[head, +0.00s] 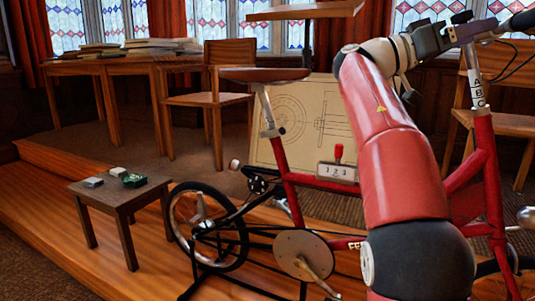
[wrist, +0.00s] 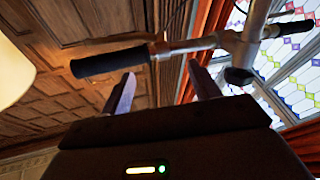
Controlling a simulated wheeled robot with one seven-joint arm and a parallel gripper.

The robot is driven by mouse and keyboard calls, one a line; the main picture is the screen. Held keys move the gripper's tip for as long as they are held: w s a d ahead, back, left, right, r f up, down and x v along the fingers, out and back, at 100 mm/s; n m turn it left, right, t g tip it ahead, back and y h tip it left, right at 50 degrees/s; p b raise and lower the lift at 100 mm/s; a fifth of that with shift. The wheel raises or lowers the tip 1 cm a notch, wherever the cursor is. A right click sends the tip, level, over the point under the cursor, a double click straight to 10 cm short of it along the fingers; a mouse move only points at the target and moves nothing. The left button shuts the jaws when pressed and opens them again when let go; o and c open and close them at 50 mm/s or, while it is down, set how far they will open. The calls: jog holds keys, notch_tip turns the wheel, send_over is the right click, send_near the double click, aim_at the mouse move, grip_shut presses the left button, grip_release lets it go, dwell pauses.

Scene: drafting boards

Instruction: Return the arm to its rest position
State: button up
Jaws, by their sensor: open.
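My arm (head: 385,150) is raised in front of the red exercise bike (head: 290,190), with its upper end bent to the right. My gripper (head: 459,24) is high at the bike's handlebar (head: 518,22). In the wrist view my gripper (wrist: 163,88) has its two fingers apart, with nothing seen held between them. The metal handlebar (wrist: 190,46) with its black grip (wrist: 108,61) crosses just beyond or above the fingertips. I cannot tell whether they touch it.
A small dark table (head: 118,196) with several small boxes stands at left. A drafting board (head: 265,150) leans behind the bike. Wooden chairs (head: 208,98) and a desk with papers (head: 150,46) stand farther back. A wooden step (head: 40,215) runs along the left.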

jog(key=s+f+n+t+y, duration=0.2)
jog(key=f+n+t+y, duration=0.3)
jog(key=f, duration=0.4)
jog(key=s+f+n+t+y, duration=0.2)
jog(key=f+n+t+y, duration=0.15)
jog(key=f+n, duration=0.45)
jog(key=s+a+f+n+y, duration=0.1)
jog(key=s+a+f+y, duration=0.3)
jog(key=f, duration=0.6)
jog(key=s+a+f+n+y, duration=0.2)
jog(key=s+a+f+y, duration=0.2)
jog(key=s+a+f, duration=0.4)
jog(key=s+a+f+n+y, duration=0.1)
jog(key=s+a+f+y, duration=0.4)
jog(key=f, duration=0.7)
jog(key=shift+s+a+f, duration=0.4)
jog(key=shift+s+a, duration=0.1)
jog(key=shift+a, duration=0.75)
jog(key=shift+t, duration=0.25)
